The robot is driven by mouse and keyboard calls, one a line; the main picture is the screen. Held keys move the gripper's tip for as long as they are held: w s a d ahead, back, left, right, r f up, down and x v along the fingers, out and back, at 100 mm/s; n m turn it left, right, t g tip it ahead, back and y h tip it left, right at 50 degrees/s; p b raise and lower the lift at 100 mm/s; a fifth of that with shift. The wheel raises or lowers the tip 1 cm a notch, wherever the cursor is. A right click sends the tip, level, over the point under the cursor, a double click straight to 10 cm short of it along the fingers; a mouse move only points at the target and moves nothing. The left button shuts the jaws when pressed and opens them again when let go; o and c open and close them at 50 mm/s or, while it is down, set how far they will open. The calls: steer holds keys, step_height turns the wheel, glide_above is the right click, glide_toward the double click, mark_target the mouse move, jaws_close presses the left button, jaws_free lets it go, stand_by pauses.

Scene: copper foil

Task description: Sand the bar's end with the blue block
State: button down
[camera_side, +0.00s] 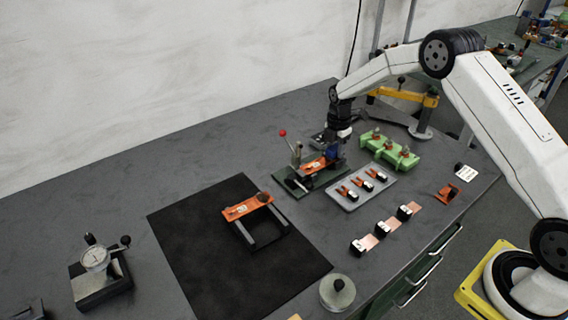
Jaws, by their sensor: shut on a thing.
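My gripper (334,146) points down at the end of my arm, over the right side of a dark green clamp fixture (290,187) with a red-knobbed lever (283,133). It is shut on the blue block (334,153), which shows as a small dark blue patch under my wrist. An orange piece (314,165) lies in the fixture, just left of the block. I cannot tell whether the block touches anything there. The bar and its end cannot be made out clearly at this size; the gripper and fixture partly hide that spot.
Right of the fixture are a grey tray (346,202) with small orange-and-black parts and a green holder (390,150). Several black blocks with copper strips (369,241) lie in front. An orange-topped stand (246,207) is on the black mat (205,245). A dial gauge (96,258) stands left.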

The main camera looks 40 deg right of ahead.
mark_target(325, 160)
steer(key=shift+a, duration=2)
step_height(325, 160, up, 8)
steer(key=shift+s+a, duration=0.1)
